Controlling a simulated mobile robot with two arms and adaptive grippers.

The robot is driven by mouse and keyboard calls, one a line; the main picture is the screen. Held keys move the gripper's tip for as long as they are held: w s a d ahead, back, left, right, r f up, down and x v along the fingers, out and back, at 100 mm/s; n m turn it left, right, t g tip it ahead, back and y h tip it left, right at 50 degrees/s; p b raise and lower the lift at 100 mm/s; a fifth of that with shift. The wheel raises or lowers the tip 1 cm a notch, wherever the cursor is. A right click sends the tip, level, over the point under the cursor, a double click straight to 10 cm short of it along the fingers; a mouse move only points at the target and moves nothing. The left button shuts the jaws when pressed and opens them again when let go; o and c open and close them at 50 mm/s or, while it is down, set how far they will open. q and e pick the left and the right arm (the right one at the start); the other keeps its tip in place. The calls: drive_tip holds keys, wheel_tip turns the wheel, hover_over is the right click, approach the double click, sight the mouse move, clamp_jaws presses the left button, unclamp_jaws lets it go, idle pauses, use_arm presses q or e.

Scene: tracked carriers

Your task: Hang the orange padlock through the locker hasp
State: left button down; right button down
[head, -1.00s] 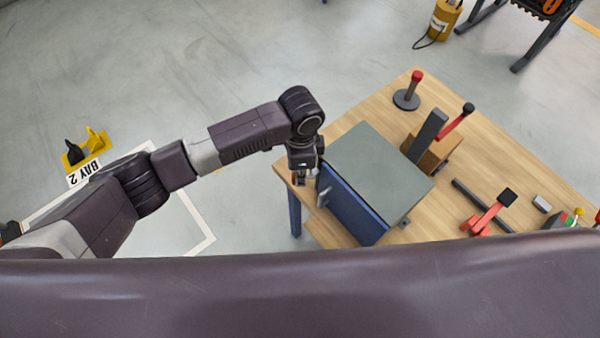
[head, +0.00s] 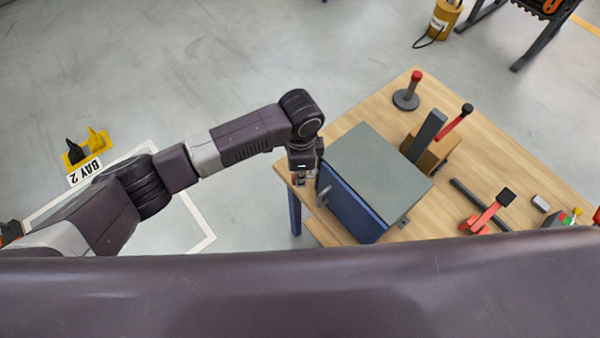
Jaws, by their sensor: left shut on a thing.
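The locker (head: 382,165) is a box with a grey top and a blue front, standing on the wooden table's near left edge. A small grey metal fitting (head: 323,196) sticks out from its blue front; I cannot tell whether it is the hasp or a handle. My left gripper (head: 300,180) points down just left of the locker's front corner. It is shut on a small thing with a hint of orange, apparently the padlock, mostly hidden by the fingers. I cannot tell whether it touches the locker. My right gripper is not in view.
The wooden table (head: 360,118) also bears a red-topped post on a round base (head: 406,98), a wooden block with a dark upright (head: 428,140), a red clamp-like tool (head: 485,215) and a dark bar (head: 472,198). Open floor lies left of the table.

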use_arm(q)
drive_tip(key=shift+f+b, duration=0.45)
drive_tip(key=shift+f, duration=0.95)
idle(1.0)
drive_tip(key=c, duration=1.8)
unclamp_jaws()
drive_tip(key=shift+r, duration=0.1)
wheel_tip(320, 180, up, 12)
drive_tip(key=shift+f, duration=0.1)
drive_tip(key=shift+s, duration=0.15)
